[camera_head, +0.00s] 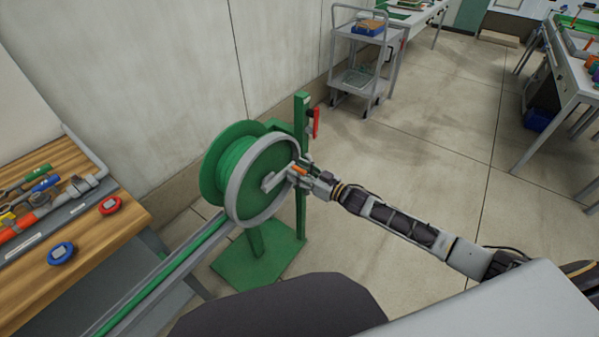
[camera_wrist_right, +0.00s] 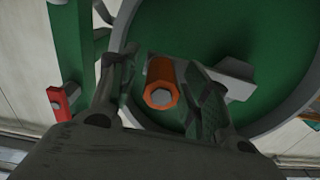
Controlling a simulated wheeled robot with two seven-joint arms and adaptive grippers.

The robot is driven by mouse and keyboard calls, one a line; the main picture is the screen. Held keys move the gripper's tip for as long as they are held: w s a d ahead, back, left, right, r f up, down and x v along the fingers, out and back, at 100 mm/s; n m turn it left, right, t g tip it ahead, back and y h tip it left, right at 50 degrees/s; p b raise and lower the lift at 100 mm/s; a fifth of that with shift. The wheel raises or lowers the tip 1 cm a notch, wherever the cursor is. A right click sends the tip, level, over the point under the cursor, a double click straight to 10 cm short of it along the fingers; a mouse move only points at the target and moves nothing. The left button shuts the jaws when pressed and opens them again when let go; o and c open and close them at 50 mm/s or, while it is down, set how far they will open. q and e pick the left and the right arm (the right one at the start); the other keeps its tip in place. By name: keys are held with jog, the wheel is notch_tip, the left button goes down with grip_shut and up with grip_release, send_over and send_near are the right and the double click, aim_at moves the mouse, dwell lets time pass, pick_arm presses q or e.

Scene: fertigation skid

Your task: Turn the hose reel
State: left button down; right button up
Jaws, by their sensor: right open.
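The hose reel is a green drum (camera_head: 232,165) with a grey rim, on a green post and base plate. Its grey crank arm (camera_head: 274,181) carries an orange handle (camera_head: 298,171). In the head view my right gripper (camera_head: 300,174) is at the handle, reaching in from the right. In the right wrist view the orange handle (camera_wrist_right: 161,82) stands between the open fingers of my right gripper (camera_wrist_right: 160,85), with the crank arm (camera_wrist_right: 225,85) behind it. The handle looks closer to the left finger; contact cannot be told. My left gripper is not in view.
A red lever (camera_head: 315,122) is on the green post (camera_head: 301,200) beside the reel. A wooden bench (camera_head: 95,235) with tools stands at left, and a grey rail with a green strip runs below the reel. A cart (camera_head: 362,70) stands behind.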

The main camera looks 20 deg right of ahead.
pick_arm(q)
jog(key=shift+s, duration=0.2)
pick_arm(e)
jog(key=shift+c, duration=0.5)
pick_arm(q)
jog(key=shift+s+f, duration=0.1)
pick_arm(e)
grip_shut()
